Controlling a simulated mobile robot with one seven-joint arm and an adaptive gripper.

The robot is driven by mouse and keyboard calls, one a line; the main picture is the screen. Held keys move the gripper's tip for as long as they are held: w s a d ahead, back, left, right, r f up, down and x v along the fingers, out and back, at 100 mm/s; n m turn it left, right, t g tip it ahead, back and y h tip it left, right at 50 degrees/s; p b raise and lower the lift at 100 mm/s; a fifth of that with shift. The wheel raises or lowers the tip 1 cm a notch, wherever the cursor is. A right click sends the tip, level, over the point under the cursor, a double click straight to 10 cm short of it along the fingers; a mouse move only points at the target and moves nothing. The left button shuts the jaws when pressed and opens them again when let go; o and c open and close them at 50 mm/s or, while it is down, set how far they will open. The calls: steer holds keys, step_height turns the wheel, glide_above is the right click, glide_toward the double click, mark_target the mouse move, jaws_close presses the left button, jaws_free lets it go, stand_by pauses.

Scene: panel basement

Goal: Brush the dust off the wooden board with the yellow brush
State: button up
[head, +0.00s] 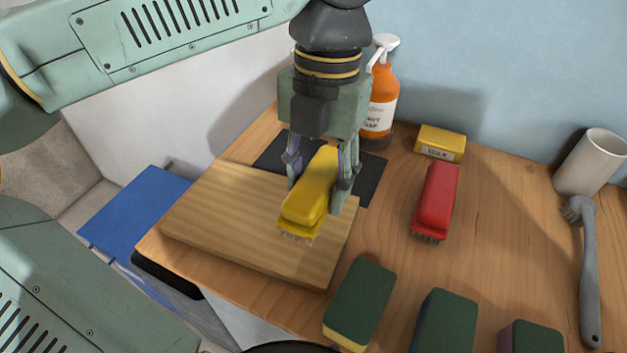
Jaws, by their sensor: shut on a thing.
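The yellow brush (311,193) is held between the fingers of my gripper (322,190), which is shut on it. The brush is over the right part of the wooden board (222,215), bristles facing down. I cannot tell whether the bristles touch the board. The board lies flat at the left end of the wooden table and partly on a dark mat (371,180). No dust can be made out on the visible part of the board. The area behind the brush is hidden by it and my gripper.
A red brush (436,203), a yellow box (440,143), an orange soap bottle (381,95) and several sponges (360,302) stand around the board. A white cup (592,162) and a grey long-handled brush (588,270) are at the right. Bare table lies right of the red brush.

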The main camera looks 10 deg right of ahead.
steer(key=shift+r+p, duration=1.4)
steer(key=shift+r, duration=0.8)
steer(key=shift+f, duration=0.1)
